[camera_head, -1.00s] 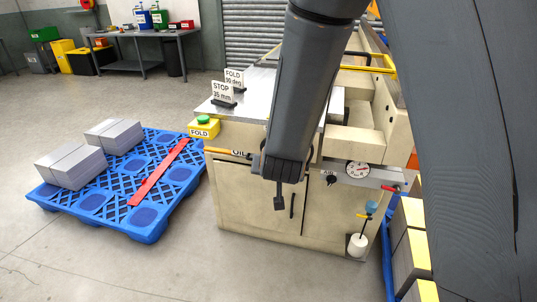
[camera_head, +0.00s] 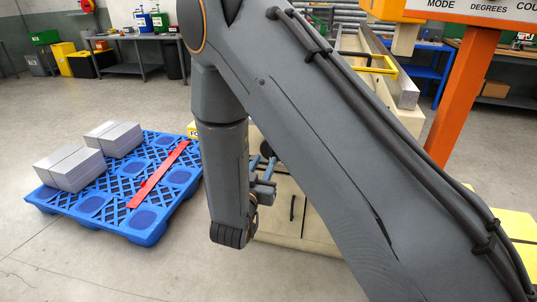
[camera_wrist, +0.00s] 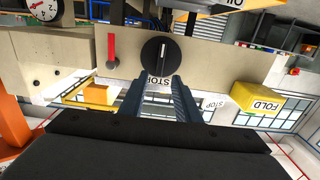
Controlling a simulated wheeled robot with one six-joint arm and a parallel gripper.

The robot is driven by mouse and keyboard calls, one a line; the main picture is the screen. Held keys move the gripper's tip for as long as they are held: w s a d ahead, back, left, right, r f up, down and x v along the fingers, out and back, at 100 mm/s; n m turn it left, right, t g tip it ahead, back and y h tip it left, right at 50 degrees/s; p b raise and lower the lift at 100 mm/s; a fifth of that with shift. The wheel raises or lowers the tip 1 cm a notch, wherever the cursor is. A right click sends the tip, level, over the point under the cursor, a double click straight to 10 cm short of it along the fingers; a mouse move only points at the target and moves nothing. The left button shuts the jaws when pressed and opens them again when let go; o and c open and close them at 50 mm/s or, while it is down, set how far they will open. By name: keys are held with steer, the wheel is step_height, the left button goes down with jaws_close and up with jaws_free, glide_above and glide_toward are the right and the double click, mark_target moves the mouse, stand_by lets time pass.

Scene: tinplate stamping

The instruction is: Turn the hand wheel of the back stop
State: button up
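A round black hand wheel (camera_wrist: 156,61) with a white line across it sits on the beige machine front in the wrist view. A STOP label (camera_wrist: 158,81) shows at its edge, partly covered. My gripper (camera_wrist: 158,82) is open, with its two blue-grey fingers pointing at the wheel and a gap between them. The wheel appears just beyond the fingertips; contact cannot be told. In the head view my gripper (camera_head: 263,172) is in front of the machine front, and my arm hides most of the machine.
A red lever (camera_wrist: 111,48) and a dial gauge (camera_wrist: 42,8) are left of the wheel in the wrist view. A yellow FOLD box (camera_wrist: 257,98) is right. A blue pallet (camera_head: 90,203) with grey stacks and a red bar stands left; an orange post (camera_head: 462,98) stands right.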

mark_target(270, 151)
steer(key=x, duration=0.5)
steer(key=shift+w+d, duration=0.1)
steer(key=shift+w, duration=0.25)
steer(key=shift+c, duration=0.5)
jaws_close()
